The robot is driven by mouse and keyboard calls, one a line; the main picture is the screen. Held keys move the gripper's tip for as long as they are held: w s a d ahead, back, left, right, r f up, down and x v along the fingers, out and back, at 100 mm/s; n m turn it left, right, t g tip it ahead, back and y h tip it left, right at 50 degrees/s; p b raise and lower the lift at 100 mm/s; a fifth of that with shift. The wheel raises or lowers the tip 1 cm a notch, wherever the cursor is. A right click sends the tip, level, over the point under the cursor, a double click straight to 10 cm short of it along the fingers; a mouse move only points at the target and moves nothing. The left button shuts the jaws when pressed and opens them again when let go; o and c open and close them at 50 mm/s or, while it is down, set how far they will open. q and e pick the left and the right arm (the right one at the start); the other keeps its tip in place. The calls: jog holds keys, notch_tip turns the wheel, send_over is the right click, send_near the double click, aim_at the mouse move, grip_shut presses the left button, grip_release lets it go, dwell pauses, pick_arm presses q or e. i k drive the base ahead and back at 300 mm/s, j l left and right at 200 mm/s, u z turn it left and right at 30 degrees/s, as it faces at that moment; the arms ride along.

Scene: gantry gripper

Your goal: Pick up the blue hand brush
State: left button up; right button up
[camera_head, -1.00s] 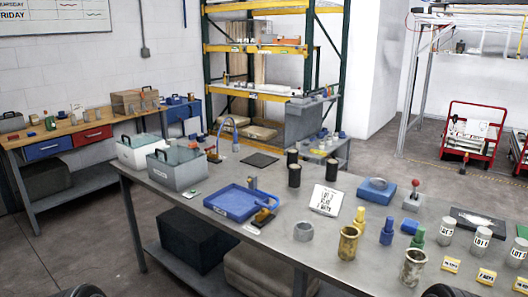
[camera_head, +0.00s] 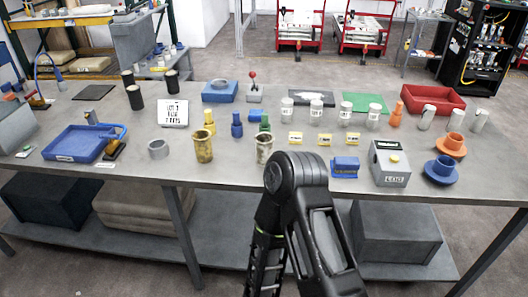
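I cannot clearly make out a blue hand brush. A blue pan-like tray (camera_head: 70,146) lies at the left of the grey table, with a small dark and yellow piece (camera_head: 114,150) at its right edge; whether this is a brush is too small to tell. A small blue block-shaped thing (camera_head: 345,167) with brownish marks lies near the front edge, right of the middle. A black link of my arm, apparently the right one, rises at the bottom centre. Neither gripper shows in the view.
The long grey table (camera_head: 230,178) holds several cups and jars, a grey box (camera_head: 389,163), a red tray (camera_head: 432,101) and a blue flanged part (camera_head: 442,169). A grey bin (camera_head: 395,232) stands on the lower shelf. Bare tabletop shows along the front edge.

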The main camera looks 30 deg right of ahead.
aim_at(342, 164)
jog(key=z, duration=1.7)
jog(key=l+u, duration=0.15)
